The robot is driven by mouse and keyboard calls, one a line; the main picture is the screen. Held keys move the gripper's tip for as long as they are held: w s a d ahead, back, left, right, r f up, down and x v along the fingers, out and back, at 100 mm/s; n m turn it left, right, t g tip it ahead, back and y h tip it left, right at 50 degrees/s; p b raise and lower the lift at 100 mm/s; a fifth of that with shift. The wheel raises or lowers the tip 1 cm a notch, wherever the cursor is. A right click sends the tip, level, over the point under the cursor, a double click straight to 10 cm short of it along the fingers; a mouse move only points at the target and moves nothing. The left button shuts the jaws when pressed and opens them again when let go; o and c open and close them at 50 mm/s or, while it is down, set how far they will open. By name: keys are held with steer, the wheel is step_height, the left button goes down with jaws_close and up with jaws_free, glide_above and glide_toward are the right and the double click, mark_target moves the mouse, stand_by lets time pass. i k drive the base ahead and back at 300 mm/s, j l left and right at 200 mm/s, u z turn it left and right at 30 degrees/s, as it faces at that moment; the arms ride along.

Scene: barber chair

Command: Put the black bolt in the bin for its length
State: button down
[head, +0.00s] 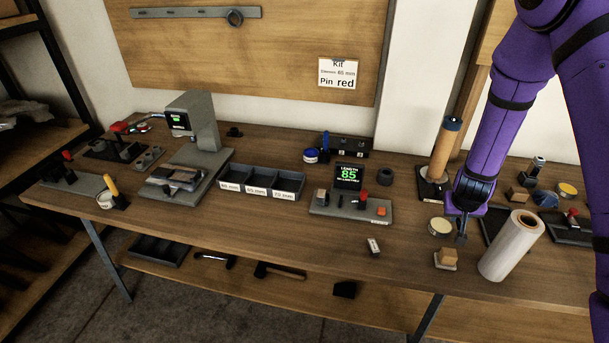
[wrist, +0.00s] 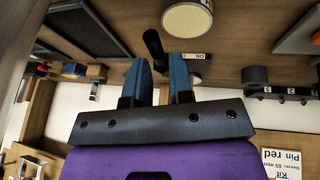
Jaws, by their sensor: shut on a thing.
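My gripper (head: 462,217) is low over the right part of the bench, above and in front of a round cream-lidded tin (head: 440,227). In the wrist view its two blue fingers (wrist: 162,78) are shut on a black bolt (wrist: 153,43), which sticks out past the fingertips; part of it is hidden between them. A row of grey bins (head: 261,183) stands mid-bench, left of the gripper. Each has a white label in mm, too small to read surely. Right of them a length gauge (head: 350,207) has a lit display (head: 349,176) reading 85 in green.
A clear wrapped roll (head: 511,246) and a small wooden block (head: 446,257) are close to my gripper. An orange cylinder on a stand (head: 444,158) rises behind it. Bench before the bins is clear.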

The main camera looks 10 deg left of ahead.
mark_target(237, 181)
steer(key=j+z, duration=0.1)
steer(key=j, duration=0.95)
steer(key=j+z, duration=0.1)
steer(key=j, duration=0.9)
steer(key=i+j+z, duration=0.1)
steer(key=j, duration=0.6)
steer(key=i+j, duration=0.15)
steer(key=j, duration=0.55)
steer(key=i+j+z, duration=0.15)
steer(key=j, duration=0.55)
